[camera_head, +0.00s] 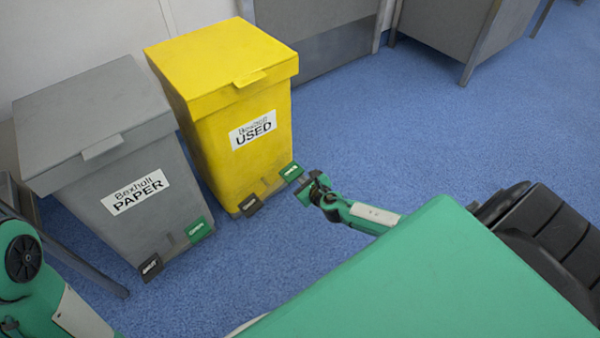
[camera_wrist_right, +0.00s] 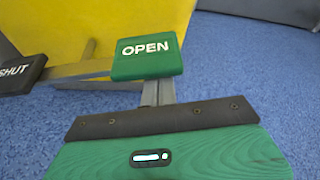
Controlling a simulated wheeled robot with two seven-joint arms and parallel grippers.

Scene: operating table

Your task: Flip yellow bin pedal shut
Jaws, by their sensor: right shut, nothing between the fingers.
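The yellow bin (camera_head: 212,135) labelled USED stands on the floor at upper centre, its lid (camera_head: 215,60) down. At its foot are a dark pedal (camera_head: 249,206) on the left and a green pedal (camera_head: 291,172) on the right. In the right wrist view, the green pedal (camera_wrist_right: 147,57) reads OPEN and the dark pedal (camera_wrist_right: 20,72) reads SHUT. My right gripper (camera_head: 315,185) is shut and empty, close beside the green pedal. In the wrist view its fingers (camera_wrist_right: 158,93) reach up to that pedal; I cannot tell whether they touch. My left gripper is out of view.
A grey bin (camera_head: 135,195) labelled PAPER stands close to the yellow bin's left, with its own dark and green pedals. A grey cabinet (camera_head: 440,35) stands at the back right. The blue floor (camera_head: 400,120) to the right of the yellow bin is clear.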

